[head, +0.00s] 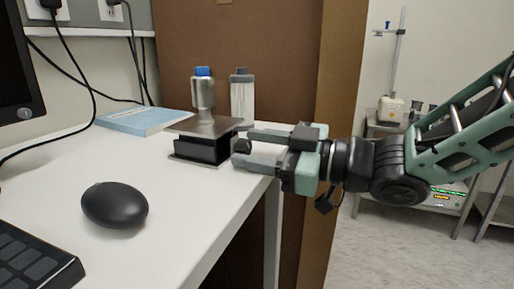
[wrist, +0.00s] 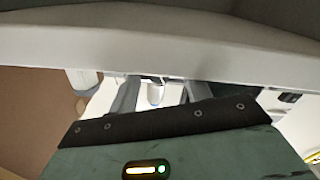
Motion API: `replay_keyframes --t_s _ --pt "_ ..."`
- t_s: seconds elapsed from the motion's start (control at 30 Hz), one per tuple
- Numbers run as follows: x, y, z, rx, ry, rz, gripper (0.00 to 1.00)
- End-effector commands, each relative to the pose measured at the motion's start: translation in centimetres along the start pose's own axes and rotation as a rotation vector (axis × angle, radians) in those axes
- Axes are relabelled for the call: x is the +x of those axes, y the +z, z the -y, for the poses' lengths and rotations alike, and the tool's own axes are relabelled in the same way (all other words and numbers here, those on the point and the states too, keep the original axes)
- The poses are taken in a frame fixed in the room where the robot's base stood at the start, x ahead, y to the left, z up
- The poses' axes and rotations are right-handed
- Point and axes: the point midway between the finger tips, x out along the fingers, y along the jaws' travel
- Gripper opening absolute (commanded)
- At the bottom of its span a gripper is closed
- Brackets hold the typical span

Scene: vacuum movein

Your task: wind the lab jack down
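The lab jack (head: 197,149) stands on the white table near its right edge, with a metal top plate and a dark body. A metal bottle with a blue cap (head: 202,90) stands upright on its plate. A dark round knob (head: 243,146) is at the jack's right side. My gripper (head: 243,147) reaches in from the right, its two fingers apart, one above and one below the knob in the head view. I cannot tell whether either finger touches it. In the wrist view a gap shows between the fingers (wrist: 158,97), with a small pale thing in it.
A clear bottle with a grey cap (head: 242,96) stands close behind the jack. A blue book (head: 138,121) lies at the back. A black mouse (head: 115,205), a keyboard (head: 35,258) and a monitor (head: 20,65) are at left. A brown panel (head: 235,45) rises behind.

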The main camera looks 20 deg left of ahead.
Motion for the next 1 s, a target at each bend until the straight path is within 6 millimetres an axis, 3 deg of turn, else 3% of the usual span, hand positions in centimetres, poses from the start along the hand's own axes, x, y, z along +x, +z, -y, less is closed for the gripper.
replay_keyframes --t_s 0.13,0.27,0.7,1.0 --pt "-0.6 0.0 -0.1 0.0 0.001 0.001 0.49" --pt "-2.5 -0.1 -0.2 0.0 0.004 0.002 0.49" --pt "-12.6 -0.1 -0.2 0.0 0.005 0.002 0.49" --pt "-16.9 0.0 -0.1 0.0 0.002 0.0 0.49"
